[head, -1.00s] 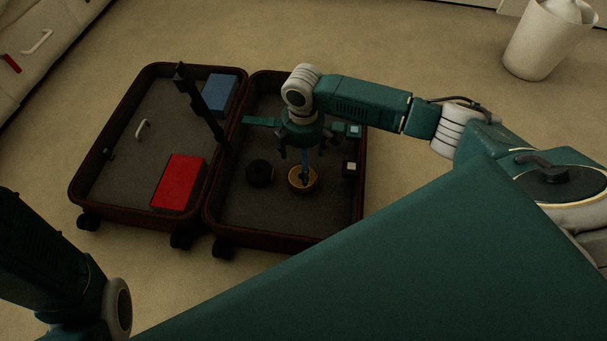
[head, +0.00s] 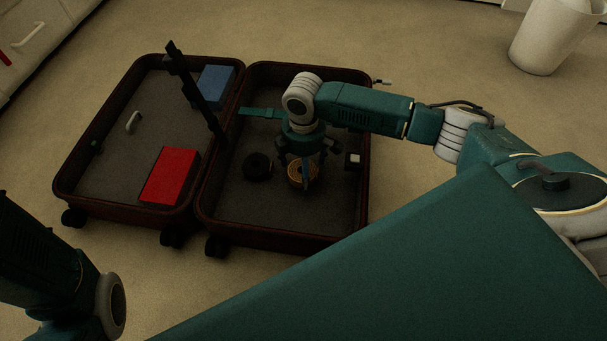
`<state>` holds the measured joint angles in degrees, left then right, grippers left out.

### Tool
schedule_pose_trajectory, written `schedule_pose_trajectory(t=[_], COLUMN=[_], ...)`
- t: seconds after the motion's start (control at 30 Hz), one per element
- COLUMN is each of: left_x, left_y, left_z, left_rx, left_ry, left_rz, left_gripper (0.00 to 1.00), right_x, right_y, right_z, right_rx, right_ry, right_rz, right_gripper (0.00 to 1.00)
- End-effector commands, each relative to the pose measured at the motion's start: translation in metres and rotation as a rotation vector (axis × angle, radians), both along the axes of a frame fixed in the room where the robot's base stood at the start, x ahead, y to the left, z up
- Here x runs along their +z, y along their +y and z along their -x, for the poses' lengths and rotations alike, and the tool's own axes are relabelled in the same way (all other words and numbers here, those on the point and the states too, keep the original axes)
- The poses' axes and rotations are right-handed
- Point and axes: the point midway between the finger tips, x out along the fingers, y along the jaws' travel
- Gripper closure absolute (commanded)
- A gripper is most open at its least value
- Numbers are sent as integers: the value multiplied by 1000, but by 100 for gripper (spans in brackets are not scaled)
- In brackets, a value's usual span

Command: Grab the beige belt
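The beige belt (head: 296,180) is a tan coil lying on the floor of the right half of the open suitcase (head: 262,236). My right gripper (head: 306,172) points straight down over the belt, with its fingers at the coil. The fingers partly cover the belt, and I cannot tell whether they touch or grip it. My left arm shows at the lower left, but its gripper is out of view.
A black coil (head: 257,167) lies just left of the beige belt. A small dark box with a white top (head: 353,159) is to the right. A red box (head: 171,175) and a blue box (head: 215,86) lie in the left half. A white bin (head: 549,38) stands at the upper right.

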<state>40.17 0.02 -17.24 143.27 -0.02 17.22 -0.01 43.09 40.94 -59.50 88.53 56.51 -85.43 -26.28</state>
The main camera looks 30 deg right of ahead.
Motion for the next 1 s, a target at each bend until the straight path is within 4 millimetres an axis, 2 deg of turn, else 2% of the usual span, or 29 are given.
schedule_pose_trajectory(t=[0.03,0.2,0.3,0.73,0.87,1.0], left_x=[1,0,0,6,16,35], left_y=[0,0,0,0,0,0], left_z=[0,0,0,0,-1,-1], left_rx=[0,0,0,0,0,0], left_ry=[0,0,0,1,2,3], left_rz=[0,0,0,0,0,0], left_gripper=[68,68,68,68,68,68], right_x=[1,0,0,7,20,45], right_y=[0,0,0,0,0,0], right_z=[0,0,0,1,0,0], right_rx=[0,0,0,0,0,1], right_ry=[0,0,0,1,0,-1], right_rz=[0,1,1,1,0,0], right_gripper=[17,51,68,68,68,68])
